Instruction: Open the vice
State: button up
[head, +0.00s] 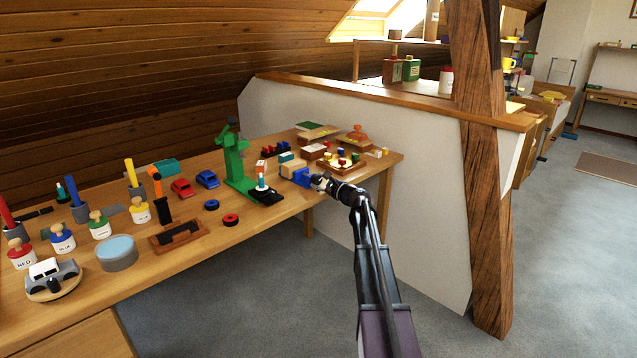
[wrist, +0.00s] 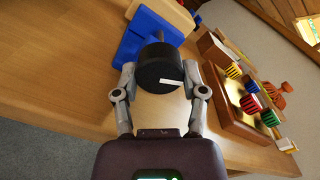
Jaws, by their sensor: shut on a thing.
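The vice (head: 301,177) is blue and stands at the front edge of the wooden workbench, toward its right end. In the wrist view its blue body (wrist: 138,38) is at the top, with a metal screw leading to a round black knob (wrist: 158,70) with a white mark. My gripper (wrist: 158,82) has one finger on each side of the knob and is shut on it. In the head view my gripper (head: 322,183) reaches the vice from the right. A light wooden block (head: 292,170) is at the vice's left; whether the jaws clamp it is unclear.
A wooden tray (wrist: 222,112) with coloured pieces lies to the right of the knob in the wrist view. A green press (head: 236,172) stands left of the vice. A timber post (head: 482,180) rises right of my arm. Floor before the bench is clear.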

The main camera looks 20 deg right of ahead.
jog(key=shift+w, duration=0.15)
jog(key=o, duration=1.1)
jog(key=shift+o, duration=0.2)
jog(key=shift+m, duration=0.5)
